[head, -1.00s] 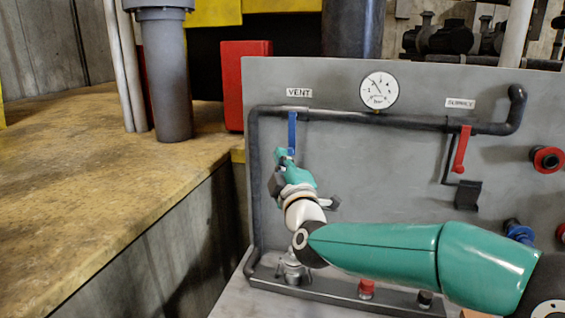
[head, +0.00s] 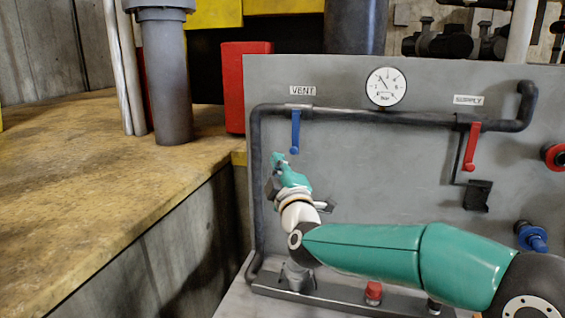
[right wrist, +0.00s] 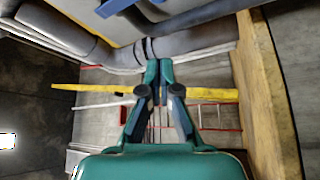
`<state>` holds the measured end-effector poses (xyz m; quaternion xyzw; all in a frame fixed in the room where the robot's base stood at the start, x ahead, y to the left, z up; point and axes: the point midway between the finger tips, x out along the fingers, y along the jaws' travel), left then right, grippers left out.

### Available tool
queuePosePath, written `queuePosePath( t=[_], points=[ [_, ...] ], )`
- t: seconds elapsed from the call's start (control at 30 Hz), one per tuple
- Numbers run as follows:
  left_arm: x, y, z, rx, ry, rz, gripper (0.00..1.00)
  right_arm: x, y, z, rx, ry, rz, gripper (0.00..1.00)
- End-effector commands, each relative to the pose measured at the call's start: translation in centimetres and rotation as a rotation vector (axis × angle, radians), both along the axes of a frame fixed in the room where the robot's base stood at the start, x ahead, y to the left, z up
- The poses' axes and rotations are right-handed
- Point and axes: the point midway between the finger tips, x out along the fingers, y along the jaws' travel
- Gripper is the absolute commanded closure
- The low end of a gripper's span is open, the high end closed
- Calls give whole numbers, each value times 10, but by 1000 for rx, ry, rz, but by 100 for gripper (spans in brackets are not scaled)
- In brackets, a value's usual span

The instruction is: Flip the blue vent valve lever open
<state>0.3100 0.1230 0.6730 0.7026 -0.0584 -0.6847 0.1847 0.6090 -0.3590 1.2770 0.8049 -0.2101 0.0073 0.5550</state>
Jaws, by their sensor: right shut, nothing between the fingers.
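The blue vent lever (head: 296,131) hangs straight down from the dark pipe, under the VENT label (head: 302,90) on the grey panel. My right gripper (head: 278,158) is just left of and below the lever's lower end, apart from it in the picture. In the right wrist view the right gripper's fingers (right wrist: 159,68) are shut with nothing between them. A blue bar, likely the lever (right wrist: 118,6), crosses the top edge of that view. My left gripper is not in view.
A red supply lever (head: 471,147) hangs further right on the pipe (head: 400,118). A pressure gauge (head: 386,87) sits between the levers. A red block (head: 245,88) and a grey post (head: 170,80) stand left of the panel. The panel below the pipe's middle is clear.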

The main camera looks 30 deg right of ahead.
Motion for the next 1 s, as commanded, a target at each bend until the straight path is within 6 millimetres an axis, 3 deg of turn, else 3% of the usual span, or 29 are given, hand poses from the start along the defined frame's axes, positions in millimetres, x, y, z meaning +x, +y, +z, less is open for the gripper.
queuePosePath(
  t=[0.4, 0.63, 1.0],
  points=[
    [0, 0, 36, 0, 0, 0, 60, 73, -30, 21, 0, 3, -4, 100],
    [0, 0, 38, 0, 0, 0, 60, 53, -53, 5, 0, 1, -5, 100],
    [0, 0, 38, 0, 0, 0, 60, 49, -57, 1, 0, 0, -2, 100]
  ],
)
